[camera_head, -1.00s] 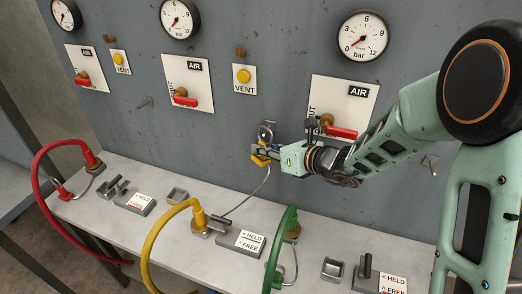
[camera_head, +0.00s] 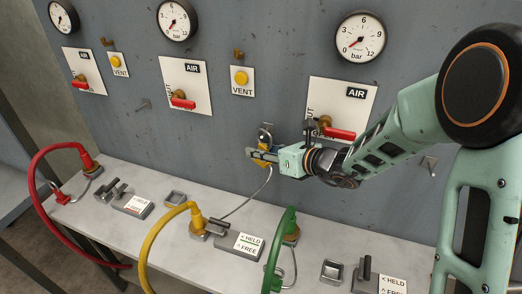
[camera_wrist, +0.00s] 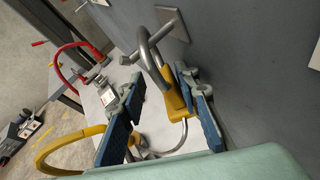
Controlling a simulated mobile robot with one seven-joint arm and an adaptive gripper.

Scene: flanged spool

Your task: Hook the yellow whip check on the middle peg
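The yellow whip check shows its yellow grip (camera_wrist: 175,98) and steel loop in the wrist view. The loop passes over the middle peg (camera_wrist: 160,34), which sticks out from a square plate on the panel. In the head view the peg's plate (camera_head: 266,129) is partly hidden behind my gripper (camera_head: 256,154). In the wrist view my gripper (camera_wrist: 158,85) has its fingers spread. The yellow grip lies between them, close to the right finger and clear of the left; contact on the right is unclear. The whip check's cable (camera_head: 254,193) hangs down to the yellow hose's fitting (camera_head: 197,222).
A left peg (camera_head: 144,104) and a right peg (camera_head: 430,165) stick out bare. The red AIR handle (camera_head: 340,134) is just above my wrist. Red (camera_head: 48,150), yellow (camera_head: 152,235) and green (camera_head: 272,260) hoses arch over the bench (camera_head: 140,170).

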